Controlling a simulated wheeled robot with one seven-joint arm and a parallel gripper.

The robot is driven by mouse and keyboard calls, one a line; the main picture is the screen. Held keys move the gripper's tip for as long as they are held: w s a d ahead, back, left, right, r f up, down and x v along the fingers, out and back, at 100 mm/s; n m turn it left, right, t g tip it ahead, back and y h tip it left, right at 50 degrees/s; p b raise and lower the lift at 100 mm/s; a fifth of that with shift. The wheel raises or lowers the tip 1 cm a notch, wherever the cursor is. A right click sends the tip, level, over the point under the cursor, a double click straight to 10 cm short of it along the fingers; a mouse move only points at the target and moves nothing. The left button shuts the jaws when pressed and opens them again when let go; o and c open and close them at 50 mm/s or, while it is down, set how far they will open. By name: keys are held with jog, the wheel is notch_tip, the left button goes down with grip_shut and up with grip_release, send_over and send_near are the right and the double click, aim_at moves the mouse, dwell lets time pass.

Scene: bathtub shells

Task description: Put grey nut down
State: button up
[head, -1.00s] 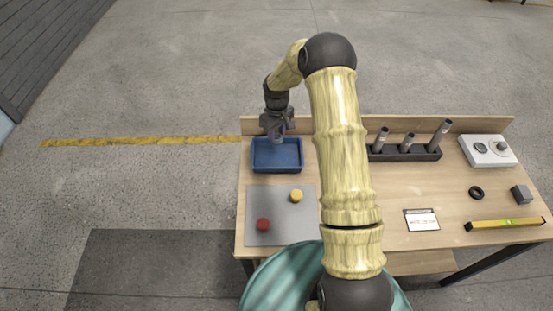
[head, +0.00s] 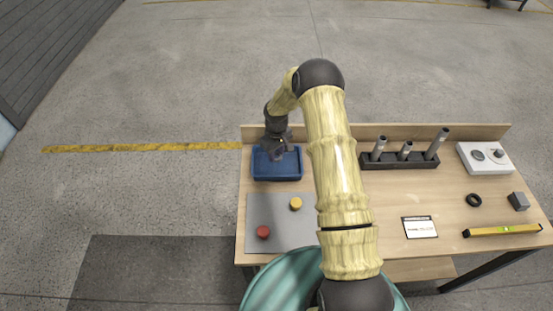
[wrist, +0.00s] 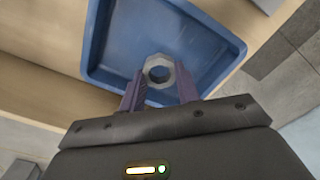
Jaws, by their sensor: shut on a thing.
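The grey nut (wrist: 160,72) is a hexagonal ring held between the two fingers of my gripper (wrist: 160,88) in the wrist view. The blue tray (wrist: 205,35) lies behind and below the nut there. In the head view my gripper (head: 277,153) is low over the back part of the blue tray (head: 277,178). The nut is hard to make out in the head view, and whether it touches the tray floor cannot be told.
A grey mat (head: 278,232) with a yellow piece (head: 296,204) and a red piece (head: 263,232) lies in front of the tray. A black rack (head: 400,160) with grey tubes stands to the right. A raised back edge (head: 460,131) runs behind.

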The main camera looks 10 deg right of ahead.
aim_at(277, 165)
jog(key=shift+f+p, duration=0.7)
jog(key=shift+f, duration=1.4)
jog(key=shift+f, duration=0.1)
jog(key=o, duration=1.1)
jog(key=shift+o, duration=0.2)
jog(key=shift+d, duration=0.1)
notch_tip(277, 165, up, 12)
jog(key=b, duration=0.4)
